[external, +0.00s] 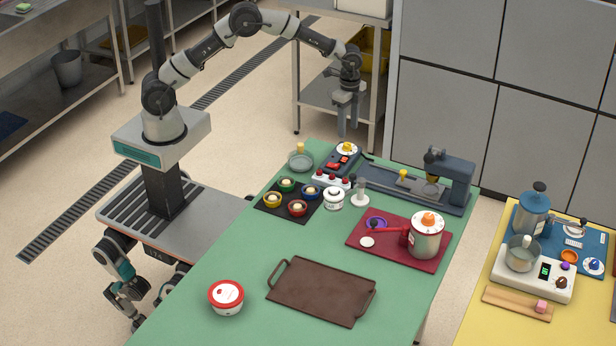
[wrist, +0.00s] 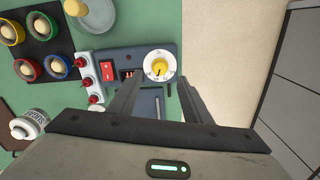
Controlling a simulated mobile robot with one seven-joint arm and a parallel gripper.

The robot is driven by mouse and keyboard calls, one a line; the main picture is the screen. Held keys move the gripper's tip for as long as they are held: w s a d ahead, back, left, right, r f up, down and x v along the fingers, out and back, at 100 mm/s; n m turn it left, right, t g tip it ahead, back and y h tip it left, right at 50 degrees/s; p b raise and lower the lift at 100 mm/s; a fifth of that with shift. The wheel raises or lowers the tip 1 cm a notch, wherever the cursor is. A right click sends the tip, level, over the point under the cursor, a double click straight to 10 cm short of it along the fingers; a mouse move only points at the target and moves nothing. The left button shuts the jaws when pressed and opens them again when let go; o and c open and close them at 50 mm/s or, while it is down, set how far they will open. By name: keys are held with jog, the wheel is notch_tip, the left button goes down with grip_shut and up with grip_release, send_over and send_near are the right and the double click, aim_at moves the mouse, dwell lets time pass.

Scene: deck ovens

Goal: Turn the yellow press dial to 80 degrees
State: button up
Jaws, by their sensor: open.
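The yellow press dial (external: 347,147) sits on a white round scale at the far end of a dark grey control panel (external: 327,166). In the wrist view the yellow dial (wrist: 160,68) shows beyond my fingertips, with dark marks around its white scale. The exact angle it points to is too small to read. My gripper (external: 348,132) hangs pointing down just above the dial. In the wrist view my gripper (wrist: 158,82) is open, its two fingers apart, with the dial in line with the gap. Whether a finger touches the dial cannot be told.
Beside the dial are a red switch (wrist: 107,71) and a white strip with red knobs (wrist: 90,78). A grey press machine (external: 455,180) stands to the right. A black mat (external: 270,210) with several coloured cups lies to the left. The green table's front middle holds a brown tray (external: 320,290).

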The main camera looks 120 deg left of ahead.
notch_tip(320, 180, up, 11)
jog(key=shift+p, duration=0.35)
jog(key=shift+r, duration=0.1)
jog(key=s+d+r+t+y+p, duration=0.1)
jog(key=s+d+r+p, duration=0.15)
jog(key=d+r, duration=0.6)
jog(key=s+d+r+t+p, duration=0.1)
jog(key=s+d+r, duration=0.2)
jog(key=d+r, duration=0.6)
jog(key=s+d+r+n+t+h+p, duration=0.1)
jog(key=s+d+n+t+p, duration=0.1)
jog(key=s+d, duration=1.5)
jog(key=s+t+p, duration=0.1)
jog(key=s, duration=0.1)
jog(key=shift+s+n+t+p, duration=0.3)
jog(key=shift+s+p, duration=0.05)
jog(key=shift+s, duration=0.05)
